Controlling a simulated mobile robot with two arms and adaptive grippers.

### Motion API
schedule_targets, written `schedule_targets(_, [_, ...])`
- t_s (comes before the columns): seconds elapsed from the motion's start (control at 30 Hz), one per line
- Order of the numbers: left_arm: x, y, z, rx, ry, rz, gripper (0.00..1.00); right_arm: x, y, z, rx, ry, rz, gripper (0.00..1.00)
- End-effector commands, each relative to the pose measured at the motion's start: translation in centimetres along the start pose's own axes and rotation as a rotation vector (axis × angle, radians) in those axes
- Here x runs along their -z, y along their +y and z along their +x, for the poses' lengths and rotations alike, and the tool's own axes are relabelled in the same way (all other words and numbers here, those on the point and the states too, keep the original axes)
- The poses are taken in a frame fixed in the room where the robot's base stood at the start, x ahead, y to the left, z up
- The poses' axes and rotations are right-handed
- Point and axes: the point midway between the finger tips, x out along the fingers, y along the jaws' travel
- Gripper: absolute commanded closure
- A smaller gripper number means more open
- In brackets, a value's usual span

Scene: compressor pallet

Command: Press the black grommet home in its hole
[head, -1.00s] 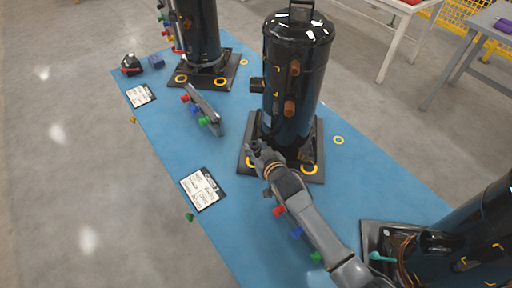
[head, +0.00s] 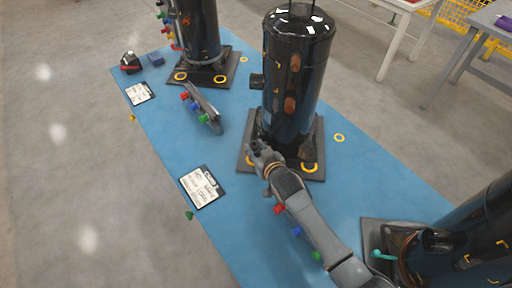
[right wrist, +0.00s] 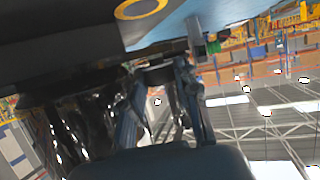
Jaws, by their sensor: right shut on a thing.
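The middle compressor (head: 297,75), a tall black cylinder, stands upright on a dark square base plate (head: 315,145). Yellow rings mark spots on the plate; one ring (head: 309,167) shows right of my gripper. My right gripper (head: 257,149) is at the plate's near left corner, in front of the compressor. In the right wrist view its fingers (right wrist: 166,72) are close together around a small dark piece, apparently the black grommet (right wrist: 158,76). The fingers mostly hide it, and I cannot tell how it sits relative to its hole. A yellow ring (right wrist: 140,9) shows above. My left gripper is out of view.
A blue mat (head: 240,215) lies under several compressors. One compressor (head: 198,35) stands behind left, another (head: 470,240) at the near right. A grey bar with coloured knobs (head: 203,107) and a white sheet (head: 202,187) lie to the left.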

Motion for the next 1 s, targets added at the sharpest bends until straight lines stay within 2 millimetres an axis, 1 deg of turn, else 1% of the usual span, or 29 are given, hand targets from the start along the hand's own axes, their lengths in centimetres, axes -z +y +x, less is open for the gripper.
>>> schedule_targets(0.43, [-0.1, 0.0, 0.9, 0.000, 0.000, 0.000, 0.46, -1.1, 0.0, 0.5, 0.000, 0.000, 0.000, 0.88])
schedule_targets(0.77, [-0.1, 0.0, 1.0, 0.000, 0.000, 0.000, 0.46, -1.5, 0.0, 0.5, 0.000, -0.006, 0.000, 0.88])
schedule_targets(0.8, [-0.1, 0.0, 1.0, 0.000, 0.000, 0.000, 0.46, -1.6, 0.0, 0.5, 0.000, -0.007, 0.000, 0.63])
schedule_targets(0.87, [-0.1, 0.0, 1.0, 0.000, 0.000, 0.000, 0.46, -1.6, 0.0, 0.5, 0.000, -0.009, 0.000, 0.51])
schedule_targets(0.9, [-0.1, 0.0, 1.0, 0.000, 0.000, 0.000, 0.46, -1.7, 0.0, 0.5, 0.000, -0.009, -0.001, 0.42])
schedule_targets(1.0, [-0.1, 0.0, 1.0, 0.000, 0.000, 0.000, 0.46, -1.8, 0.0, 0.5, -0.001, -0.011, 0.000, 0.42])
